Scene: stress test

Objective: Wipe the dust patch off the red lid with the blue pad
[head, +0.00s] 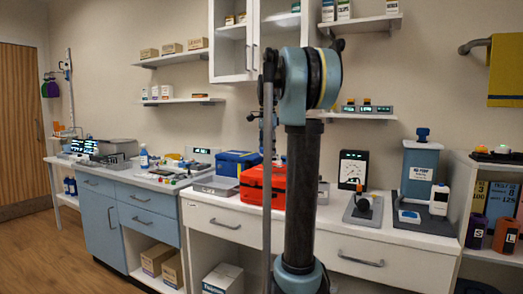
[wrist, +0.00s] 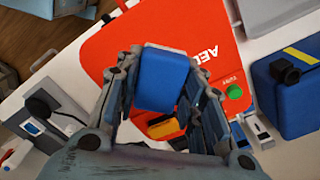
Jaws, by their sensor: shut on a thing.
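In the wrist view my gripper (wrist: 158,84) is shut on the blue pad (wrist: 162,76), with a finger on each side of it. The pad is over the red lid (wrist: 190,22), which carries white AED lettering and a green button (wrist: 235,92). I cannot tell whether the pad touches the lid. No dust patch can be made out; the pad and fingers cover part of the lid. In the head view the red case (head: 254,187) stands on the counter, partly behind my arm, and the gripper is not clearly visible.
A blue box with a yellow strip (wrist: 290,95) stands beside the red case; it also shows in the head view (head: 236,162). A grey case (wrist: 280,14) is close by. A black gauge box (head: 353,169) and a blue-topped dispenser (head: 420,165) stand farther right on the counter.

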